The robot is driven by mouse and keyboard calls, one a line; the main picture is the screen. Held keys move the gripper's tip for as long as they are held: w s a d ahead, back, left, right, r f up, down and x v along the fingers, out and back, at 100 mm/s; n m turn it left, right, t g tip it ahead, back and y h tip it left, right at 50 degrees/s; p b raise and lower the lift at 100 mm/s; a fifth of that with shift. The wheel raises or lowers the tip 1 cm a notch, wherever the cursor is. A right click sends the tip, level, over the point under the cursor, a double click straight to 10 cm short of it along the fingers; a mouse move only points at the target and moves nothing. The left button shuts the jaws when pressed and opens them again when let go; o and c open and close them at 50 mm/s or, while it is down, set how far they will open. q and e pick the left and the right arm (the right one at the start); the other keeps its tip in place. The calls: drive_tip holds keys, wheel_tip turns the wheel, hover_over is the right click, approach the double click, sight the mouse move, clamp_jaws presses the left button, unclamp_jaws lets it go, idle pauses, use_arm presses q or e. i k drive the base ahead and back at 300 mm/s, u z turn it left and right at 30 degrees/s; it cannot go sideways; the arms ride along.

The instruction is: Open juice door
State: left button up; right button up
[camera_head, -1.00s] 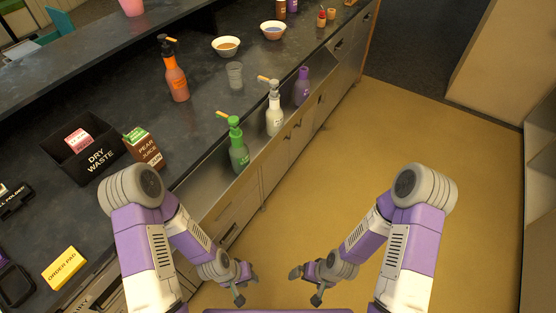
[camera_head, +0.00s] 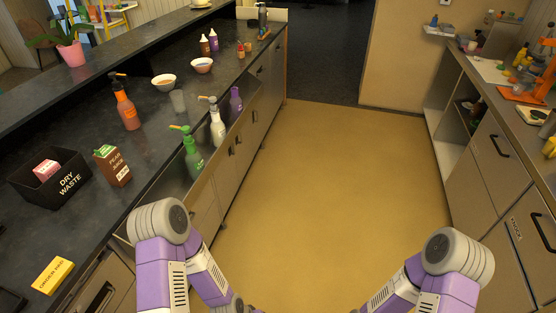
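No door marked juice can be made out. Cabinet doors (camera_head: 247,128) with small dark handles run along the front of the left counter and look shut. On the right, pale fronts (camera_head: 494,152) with black bar handles also look shut; one further front (camera_head: 532,240) carries a label too small to read surely. A pear juice carton (camera_head: 112,166) stands on the left counter. My two arms reach down to the bottom edge of the head view, over the floor and apart from both counters. The gripper fingers are cut off below the frame.
A green bottle (camera_head: 192,153), a white bottle (camera_head: 217,124) and a purple bottle (camera_head: 235,103) stand in a recessed ledge of the left counter. The tan floor (camera_head: 315,190) between the counters is clear.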

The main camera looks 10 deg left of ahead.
sight(225, 178)
drive_tip(key=z, duration=0.5)
drive_tip(key=i, duration=2.3)
drive_tip(key=u, duration=1.8)
drive_tip(key=i, duration=0.85)
drive_tip(key=u, duration=0.8)
